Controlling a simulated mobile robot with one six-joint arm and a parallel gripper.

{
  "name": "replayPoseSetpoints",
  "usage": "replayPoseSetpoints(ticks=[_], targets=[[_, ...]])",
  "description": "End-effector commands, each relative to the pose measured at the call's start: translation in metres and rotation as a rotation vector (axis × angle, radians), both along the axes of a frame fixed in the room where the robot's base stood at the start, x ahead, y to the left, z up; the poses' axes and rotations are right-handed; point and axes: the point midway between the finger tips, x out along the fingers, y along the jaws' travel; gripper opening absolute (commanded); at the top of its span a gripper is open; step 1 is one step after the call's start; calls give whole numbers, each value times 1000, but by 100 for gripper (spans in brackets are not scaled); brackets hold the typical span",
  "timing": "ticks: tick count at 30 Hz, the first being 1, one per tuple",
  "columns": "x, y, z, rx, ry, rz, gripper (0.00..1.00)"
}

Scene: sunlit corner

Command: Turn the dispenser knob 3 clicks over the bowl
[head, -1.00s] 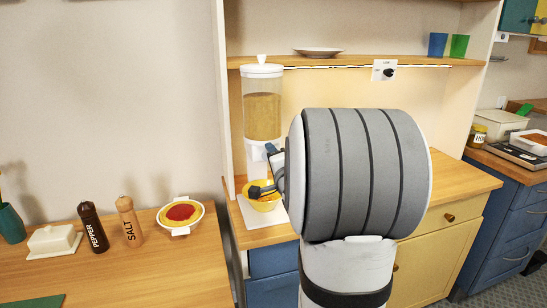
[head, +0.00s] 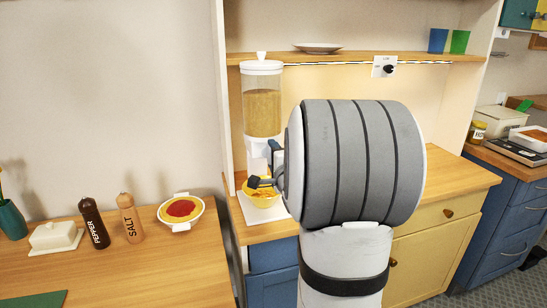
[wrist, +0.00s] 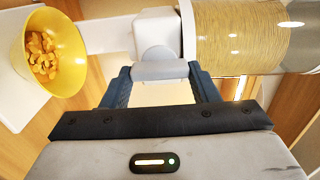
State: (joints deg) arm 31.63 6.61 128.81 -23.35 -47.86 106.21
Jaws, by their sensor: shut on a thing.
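The dispenser (head: 262,110) is a tall clear canister of tan flakes with a white lid and base, on the counter. In the wrist view it lies sideways, its canister (wrist: 240,35) at right. A yellow bowl (head: 250,202) stands under it; in the wrist view the bowl (wrist: 75,72) is at left with orange flakes inside. My gripper (head: 263,167) is at the front of the dispenser, above the bowl. In the wrist view its blue fingers (wrist: 160,74) are shut on the pale grey knob (wrist: 160,70). My arm hides part of the counter.
A shelf (head: 350,62) above holds a plate (head: 318,48) and cups. The left table has a salt mill (head: 130,218), a pepper mill (head: 94,223) and a pie dish (head: 181,227).

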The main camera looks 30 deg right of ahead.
Motion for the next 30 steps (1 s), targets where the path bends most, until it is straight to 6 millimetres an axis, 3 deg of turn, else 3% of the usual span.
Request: replayPoseSetpoints(ticks=[9, 17, 30], targets=[[0, 0, 0, -1, 1, 0, 76], [-3, 1, 0, -1, 0, 0, 76], [-65, 16, 0, -1, 0, -1, 76]])
